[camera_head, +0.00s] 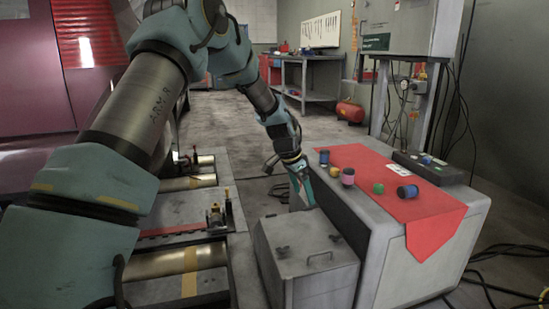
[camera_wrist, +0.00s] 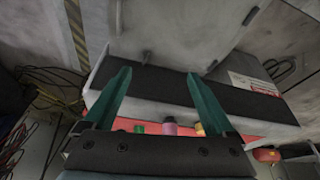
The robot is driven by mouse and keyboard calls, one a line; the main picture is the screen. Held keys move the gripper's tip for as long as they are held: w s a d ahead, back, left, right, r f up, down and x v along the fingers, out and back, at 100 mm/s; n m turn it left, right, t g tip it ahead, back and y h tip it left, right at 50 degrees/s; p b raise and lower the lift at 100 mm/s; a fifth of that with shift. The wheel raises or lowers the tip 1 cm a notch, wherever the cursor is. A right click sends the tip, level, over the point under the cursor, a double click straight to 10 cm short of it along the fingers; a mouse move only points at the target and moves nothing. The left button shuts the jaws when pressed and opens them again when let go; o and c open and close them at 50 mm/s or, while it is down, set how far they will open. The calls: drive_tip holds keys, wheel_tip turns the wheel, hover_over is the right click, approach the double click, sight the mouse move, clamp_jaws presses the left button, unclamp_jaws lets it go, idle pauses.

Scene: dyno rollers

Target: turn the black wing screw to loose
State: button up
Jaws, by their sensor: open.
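A grey metal box (camera_head: 300,278) with a lid and bar handle stands on the floor beside the cabinet. Two small dark wing-shaped fittings sit on its lid, one at the left (camera_head: 283,251) and one at the back right (camera_head: 335,238). I cannot tell their colours apart or which is the black wing screw. My gripper (camera_head: 305,196) is above and behind the box, pointing down, apart from it. In the wrist view its two teal fingers (camera_wrist: 158,98) are spread with nothing held between them. Two small fittings (camera_wrist: 147,57) (camera_wrist: 211,66) show beyond the fingertips.
Dyno rollers (camera_head: 178,258) lie at left. Cables lie on the floor at right. A workbench (camera_head: 310,75) stands far back.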

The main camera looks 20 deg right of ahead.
drive_tip(key=w+a+r+n+p, duration=0.1)
drive_tip(key=a+r+n+p, duration=0.1)
drive_tip(key=a+r+p, duration=0.3)
drive_tip(key=shift+w+a+r+n+t+y, duration=0.2)
drive_tip(key=shift+a+r+n+t+y, duration=0.15)
drive_tip(key=shift+a+r, duration=1.5)
drive_tip(key=shift+a+f, duration=0.25)
